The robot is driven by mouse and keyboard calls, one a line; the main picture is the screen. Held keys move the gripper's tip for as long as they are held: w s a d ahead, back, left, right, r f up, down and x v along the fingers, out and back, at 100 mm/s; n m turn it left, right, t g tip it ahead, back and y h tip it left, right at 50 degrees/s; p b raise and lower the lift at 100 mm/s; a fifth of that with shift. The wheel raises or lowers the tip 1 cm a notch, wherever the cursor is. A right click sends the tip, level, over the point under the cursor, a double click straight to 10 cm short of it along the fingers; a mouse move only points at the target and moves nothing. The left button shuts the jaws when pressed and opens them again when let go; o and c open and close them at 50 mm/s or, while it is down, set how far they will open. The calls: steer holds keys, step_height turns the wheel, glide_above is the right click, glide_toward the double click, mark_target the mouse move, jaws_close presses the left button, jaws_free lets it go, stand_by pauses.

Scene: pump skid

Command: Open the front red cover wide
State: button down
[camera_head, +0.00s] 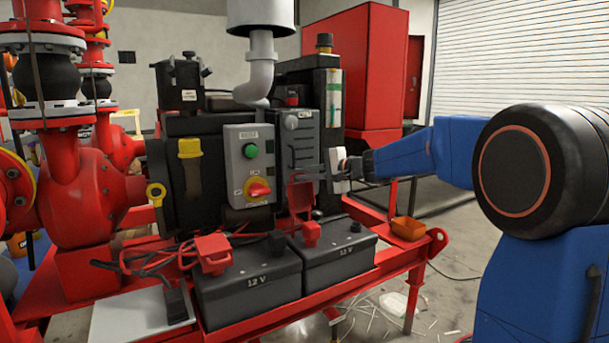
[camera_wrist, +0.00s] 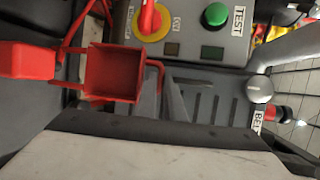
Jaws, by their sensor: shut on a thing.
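My gripper (camera_head: 303,173) is shut on the thin handle of a red cover (camera_head: 300,198), above the right-hand 12 V battery (camera_head: 342,260). The cover stands raised above a red block (camera_head: 311,233) on that battery. In the wrist view the cover (camera_wrist: 113,72) shows its hollow inside, with the red block (camera_wrist: 24,60) to its left. Its handle runs to my dark fingers (camera_wrist: 160,95), where the exact contact is hard to see. Another red cover (camera_head: 213,252) sits on the left-hand battery (camera_head: 250,285); it looks down.
The grey control panel (camera_head: 250,160), with a green button and red knob, stands just behind and left of the cover. A grey ribbed box (camera_head: 300,140) is close behind my fingers. An orange tray (camera_head: 408,228) sits at the right of the red frame.

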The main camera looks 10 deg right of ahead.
steer(key=shift+s+d+f, duration=0.15)
steer(key=shift+s+d, duration=0.1)
steer(key=shift+s, duration=0.45)
steer(key=shift+s+d+f, duration=0.1)
steer(key=shift+s+d, duration=0.1)
steer(key=shift+s, duration=0.5)
steer(key=c, duration=2.1)
jaws_free()
steer(key=shift+f, duration=0.15)
steer(key=shift+d, duration=0.1)
steer(key=v, duration=1.7)
steer(key=shift+s+r, duration=0.15)
steer(key=shift+r, duration=0.1)
